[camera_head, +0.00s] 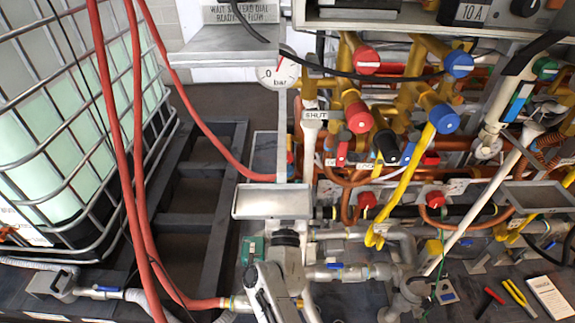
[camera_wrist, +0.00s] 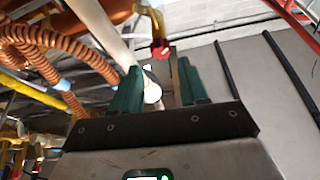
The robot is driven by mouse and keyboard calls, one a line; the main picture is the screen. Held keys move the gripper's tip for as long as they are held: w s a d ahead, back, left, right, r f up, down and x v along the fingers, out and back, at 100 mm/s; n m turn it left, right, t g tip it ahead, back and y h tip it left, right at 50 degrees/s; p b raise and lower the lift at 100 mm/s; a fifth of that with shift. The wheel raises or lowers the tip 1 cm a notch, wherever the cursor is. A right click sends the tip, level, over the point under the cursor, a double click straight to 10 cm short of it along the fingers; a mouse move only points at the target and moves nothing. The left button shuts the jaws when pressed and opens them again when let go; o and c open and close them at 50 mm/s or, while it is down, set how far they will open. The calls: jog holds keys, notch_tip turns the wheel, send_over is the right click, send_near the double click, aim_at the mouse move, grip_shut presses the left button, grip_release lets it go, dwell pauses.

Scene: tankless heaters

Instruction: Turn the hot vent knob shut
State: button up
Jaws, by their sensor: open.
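Several red knobs sit on the pipework in the head view: an upper one (camera_head: 366,60), a larger one below it (camera_head: 358,118) and two small ones low down (camera_head: 368,200) (camera_head: 435,199). I cannot tell from a label which is the hot vent knob. In the wrist view, a small red knob (camera_wrist: 162,53) on a brass fitting shows beyond the fingertips. My gripper (camera_wrist: 158,82) has two green fingers standing apart, with nothing held between them. The wrist view shows it apart from the knob.
Two blue knobs (camera_head: 459,63) (camera_head: 445,118) are right of the red ones. A pressure gauge (camera_head: 278,72) and a grey tray (camera_head: 270,201) are left of the pipes. Red hoses (camera_head: 130,190) hang at left before a caged tank (camera_head: 70,130). Pliers (camera_head: 518,295) lie lower right.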

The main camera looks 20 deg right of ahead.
aim_at(288, 162)
jog(key=b+x, duration=0.1)
jog(key=x, duration=0.6)
jog(key=shift+w+d+r+b, duration=0.1)
jog(key=shift+w+r+b, duration=0.1)
jog(key=shift+b, duration=0.1)
jog(key=c, duration=0.8)
